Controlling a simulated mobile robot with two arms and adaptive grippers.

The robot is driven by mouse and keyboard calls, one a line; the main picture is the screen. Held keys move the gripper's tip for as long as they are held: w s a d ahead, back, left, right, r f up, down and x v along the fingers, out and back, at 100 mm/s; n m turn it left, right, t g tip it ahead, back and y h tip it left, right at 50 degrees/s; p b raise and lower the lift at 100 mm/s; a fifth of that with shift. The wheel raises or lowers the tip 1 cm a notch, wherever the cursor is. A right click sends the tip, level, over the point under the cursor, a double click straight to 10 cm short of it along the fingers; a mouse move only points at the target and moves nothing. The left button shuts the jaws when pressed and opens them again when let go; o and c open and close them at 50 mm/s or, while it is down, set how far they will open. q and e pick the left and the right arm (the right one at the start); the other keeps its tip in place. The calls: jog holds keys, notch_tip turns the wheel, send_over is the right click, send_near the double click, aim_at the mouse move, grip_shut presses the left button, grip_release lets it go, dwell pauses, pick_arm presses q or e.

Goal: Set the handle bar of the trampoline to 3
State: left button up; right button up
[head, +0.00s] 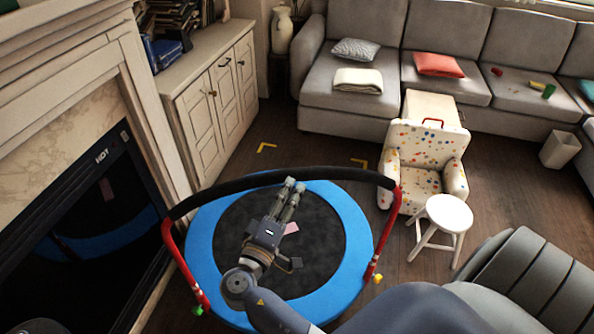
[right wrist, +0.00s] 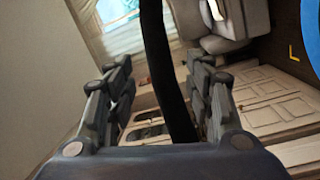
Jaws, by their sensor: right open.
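The trampoline (head: 345,215) has a blue rim and a dark mat and stands on the floor. Its handle bar has a curved black top (head: 235,183) and two red legs (head: 182,250). Pale marks show low on the legs, but their numbers are too small to read. A green knob (head: 197,310) is at the left leg and a yellow knob (head: 378,278) at the right. My right gripper (head: 291,184) is open at the middle of the black top. In the right wrist view the black bar (right wrist: 157,40) runs between the open fingers (right wrist: 160,82). My left gripper is out of view.
A fireplace (head: 95,190) and a white cabinet (head: 215,95) are at the left. A dotted armchair (head: 425,150) and white stool (head: 447,213) stand close to the right leg. A grey sofa (head: 365,95) is behind. Floor between cabinet and armchair is clear.

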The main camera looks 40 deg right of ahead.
aim_at(298, 181)
jog(key=p+x, duration=0.2)
jog(key=x, duration=0.5)
jog(key=shift+w+d+f, duration=0.1)
jog(key=shift+w+d, duration=0.05)
jog(key=shift+d, duration=0.1)
jog(key=shift+c, duration=0.9)
grip_shut()
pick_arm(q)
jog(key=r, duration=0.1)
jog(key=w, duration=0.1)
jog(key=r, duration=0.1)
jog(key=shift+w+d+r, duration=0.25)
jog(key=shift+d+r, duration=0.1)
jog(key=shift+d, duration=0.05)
